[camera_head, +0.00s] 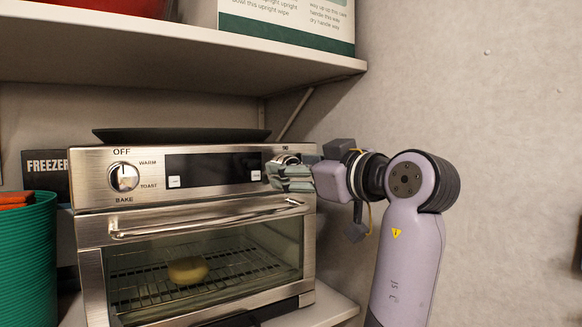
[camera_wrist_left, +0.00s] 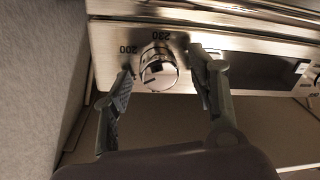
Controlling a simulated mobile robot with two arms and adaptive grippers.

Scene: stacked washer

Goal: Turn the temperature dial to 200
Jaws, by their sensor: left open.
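The temperature dial (camera_wrist_left: 158,72) is a round metal knob on the toaster oven's front panel, with "200" and "230" printed around it in the left wrist view. I cannot tell its exact setting. In the head view the dial is mostly hidden behind my left gripper (camera_head: 284,172), at the right end of the panel of the steel toaster oven (camera_head: 90,236). My left gripper also shows in the left wrist view (camera_wrist_left: 162,78); it is open, with one finger on each side of the dial. I cannot tell whether the fingers touch it. My right gripper is not in view.
A function knob (camera_head: 124,177) marked OFF, WARM, TOAST and BAKE is at the panel's left, beside a dark display (camera_head: 215,168). The oven handle (camera_head: 205,219) sticks out below. A shelf (camera_head: 190,55) hangs above. A green container (camera_head: 28,262) stands at left.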

